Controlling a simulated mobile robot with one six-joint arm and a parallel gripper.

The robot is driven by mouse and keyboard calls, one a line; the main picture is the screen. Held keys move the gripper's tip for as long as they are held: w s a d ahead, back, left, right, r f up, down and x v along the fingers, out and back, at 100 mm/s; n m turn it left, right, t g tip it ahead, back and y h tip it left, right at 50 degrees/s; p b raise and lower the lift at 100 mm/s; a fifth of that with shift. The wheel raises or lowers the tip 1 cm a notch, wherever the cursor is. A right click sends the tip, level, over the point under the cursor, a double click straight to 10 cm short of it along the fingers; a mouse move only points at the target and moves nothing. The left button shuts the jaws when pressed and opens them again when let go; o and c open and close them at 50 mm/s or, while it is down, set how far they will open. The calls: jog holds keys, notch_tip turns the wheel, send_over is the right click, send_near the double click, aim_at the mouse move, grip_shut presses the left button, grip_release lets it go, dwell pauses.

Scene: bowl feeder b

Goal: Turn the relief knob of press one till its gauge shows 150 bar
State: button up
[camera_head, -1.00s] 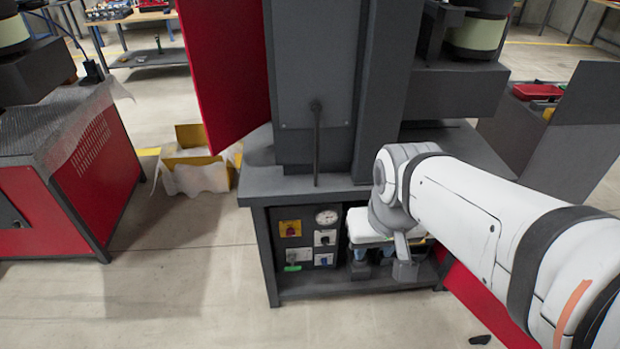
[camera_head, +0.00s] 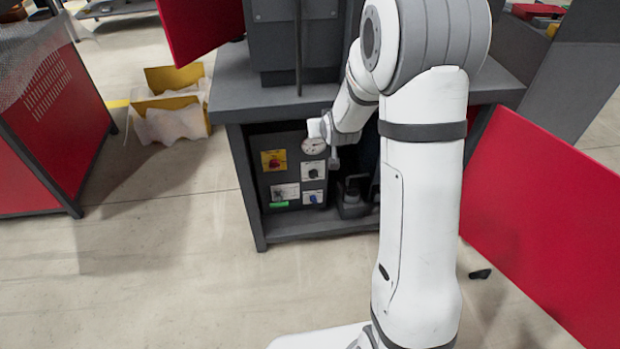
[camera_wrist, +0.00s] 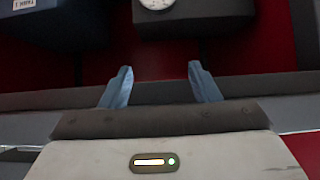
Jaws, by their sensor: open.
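The dark control panel (camera_head: 266,184) is on the front of the press, under its table top. It carries a round white gauge (camera_head: 311,147), a red knob on a yellow plate (camera_head: 273,161), a black knob (camera_head: 312,172) and a blue knob (camera_head: 313,197). The labels and needle are too small to read, so I cannot tell which is the relief knob. My gripper (camera_wrist: 160,85) is open and empty in the wrist view. A white dial (camera_wrist: 156,3) on a dark block is cut off at that view's top edge, beyond the fingers.
The press table top (camera_head: 235,95) overhangs the panel. A red panel (camera_head: 545,205) stands at the right. A yellow box (camera_head: 172,100) sits on the floor behind left, and a red cabinet (camera_head: 55,120) stands at the left. The floor before the press is mostly clear.

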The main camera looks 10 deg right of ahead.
jog(key=w+f+t+b, duration=0.2)
jog(key=w+f+b, duration=0.2)
jog(key=f, duration=0.7)
jog(key=w+f+t+b, duration=0.2)
jog(key=w+f+b, duration=0.25)
jog(key=f, duration=0.65)
jog(key=t+b, duration=0.3)
jog(key=b, duration=0.4)
send_near(314, 177)
jog(key=w+b, duration=0.2)
jog(key=w, duration=0.5)
jog(key=shift+w+f, duration=0.1)
jog(key=shift+w, duration=0.1)
jog(key=shift+w+b, duration=0.3)
jog(key=shift+w, duration=0.2)
jog(key=shift+c, duration=0.2)
jog(key=c, duration=0.9)
jog(key=shift+a, duration=0.2)
jog(key=shift+c, duration=0.2)
jog(key=shift+d, duration=0.1)
